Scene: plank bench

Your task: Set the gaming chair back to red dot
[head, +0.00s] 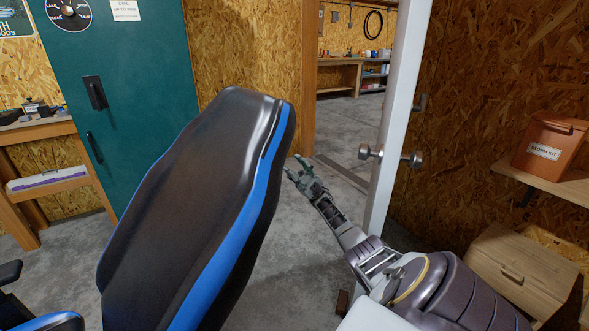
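The gaming chair (185,200) is black with blue side stripes. Its tall backrest fills the left middle of the head view, leaning to the right at the top. A bit of its seat or armrest shows at the lower left. My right gripper (293,165) is just right of the backrest's upper edge, with its fingers spread and nothing between them. I cannot tell whether a finger touches the chair. My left gripper is not in view. No red dot shows; the chair's base and much of the floor near it are hidden.
A white door (397,110) with a round knob stands open behind my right arm. A teal cabinet (130,130) is behind the chair. At right are an orange storm kit box (548,140) on a shelf and a wooden drawer unit (520,275). Grey floor is clear through the doorway.

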